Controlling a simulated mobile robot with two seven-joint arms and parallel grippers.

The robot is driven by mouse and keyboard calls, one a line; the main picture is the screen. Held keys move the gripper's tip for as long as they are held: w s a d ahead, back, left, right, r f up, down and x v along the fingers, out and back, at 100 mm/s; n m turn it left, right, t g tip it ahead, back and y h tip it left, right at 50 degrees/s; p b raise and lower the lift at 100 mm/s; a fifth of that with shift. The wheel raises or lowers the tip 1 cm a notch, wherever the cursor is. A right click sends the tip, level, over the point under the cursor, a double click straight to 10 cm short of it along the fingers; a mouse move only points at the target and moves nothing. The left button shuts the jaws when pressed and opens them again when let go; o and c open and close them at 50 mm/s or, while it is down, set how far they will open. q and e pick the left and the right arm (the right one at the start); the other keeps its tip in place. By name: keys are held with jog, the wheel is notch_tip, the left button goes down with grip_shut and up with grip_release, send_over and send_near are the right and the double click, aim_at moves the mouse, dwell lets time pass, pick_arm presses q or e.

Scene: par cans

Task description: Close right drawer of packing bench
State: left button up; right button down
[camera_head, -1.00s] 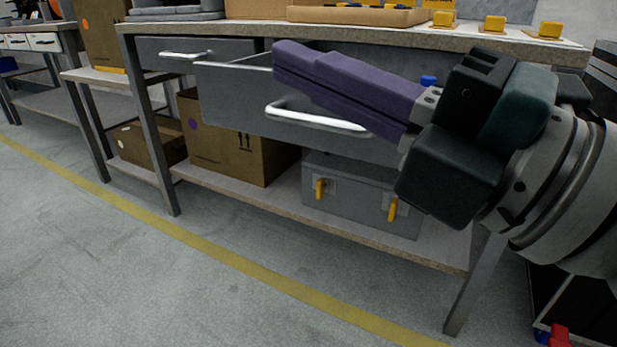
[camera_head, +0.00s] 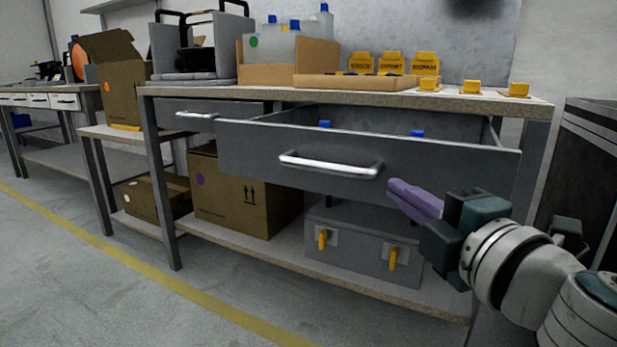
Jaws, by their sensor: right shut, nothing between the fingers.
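The packing bench (camera_head: 300,93) stands across the view with two grey drawers under its top. The right drawer (camera_head: 440,168) is pulled out, with its front standing forward of the bench and a silver bar handle (camera_head: 330,166) on it. Blue-topped things show inside it. The left drawer (camera_head: 240,107) is flush or nearly so. My right gripper (camera_head: 390,190), with purple fingers, is shut and empty. It is just below the right drawer's front, right of the handle; whether it touches the front I cannot tell. My left gripper is not in view.
On the lower shelf stand a cardboard box (camera_head: 230,195) and a grey case (camera_head: 365,240) with yellow latches. The top holds a cardboard tray (camera_head: 360,83) and yellow blocks. A dark cabinet (camera_head: 585,160) is at right. The floor in front is clear.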

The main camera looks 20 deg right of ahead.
aim_at(394, 175)
jog(key=w+d, duration=0.2)
jog(key=shift+d+b, duration=0.3)
jog(key=shift+b, duration=0.05)
jog(key=shift+w+d, duration=0.2)
